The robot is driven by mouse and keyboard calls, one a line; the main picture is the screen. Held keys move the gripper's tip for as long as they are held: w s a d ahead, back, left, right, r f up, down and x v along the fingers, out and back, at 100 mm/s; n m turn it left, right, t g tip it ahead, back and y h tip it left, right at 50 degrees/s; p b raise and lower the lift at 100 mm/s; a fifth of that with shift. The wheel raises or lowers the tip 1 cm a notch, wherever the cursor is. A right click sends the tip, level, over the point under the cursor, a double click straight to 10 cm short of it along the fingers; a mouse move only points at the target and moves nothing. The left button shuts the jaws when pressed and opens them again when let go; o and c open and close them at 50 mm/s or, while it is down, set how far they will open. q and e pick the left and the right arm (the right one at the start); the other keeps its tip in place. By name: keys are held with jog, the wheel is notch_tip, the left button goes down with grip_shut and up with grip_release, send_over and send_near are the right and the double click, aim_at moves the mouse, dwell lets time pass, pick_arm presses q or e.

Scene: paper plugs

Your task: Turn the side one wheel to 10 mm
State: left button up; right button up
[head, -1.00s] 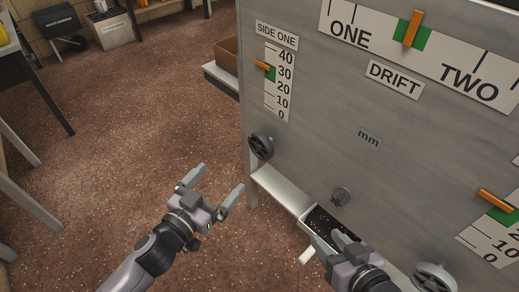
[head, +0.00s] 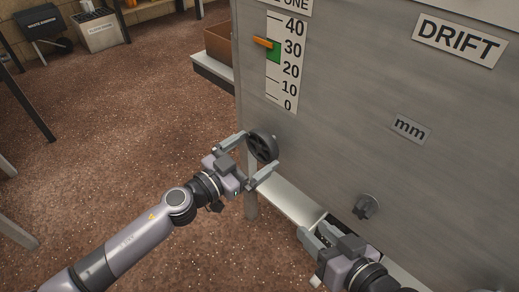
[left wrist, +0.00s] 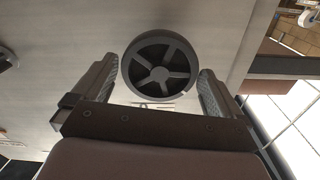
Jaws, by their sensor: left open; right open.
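The side one wheel (head: 262,146) is a dark spoked handwheel on the grey panel, below the side one scale (head: 287,62). The scale's orange pointer (head: 263,42) sits a little above 30, at the top of the green band. My left gripper (head: 252,160) is open, with its fingers on either side of the wheel. In the left wrist view, the wheel (left wrist: 161,66) lies between the two open fingers, with gaps visible at both sides. My right gripper (head: 312,255) is open and empty at the lower middle, in front of the panel.
A small dark knob (head: 366,206) is on the panel, right of the wheel. A pale ledge (head: 284,197) runs below the wheel toward a tray partly hidden by my right gripper. A brown box (head: 218,42) stands behind the panel's left edge. The floor at left is open.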

pick_arm(q)
jog(key=shift+x, duration=1.2)
jog(key=c, duration=0.6)
jog(key=shift+m, duration=0.4)
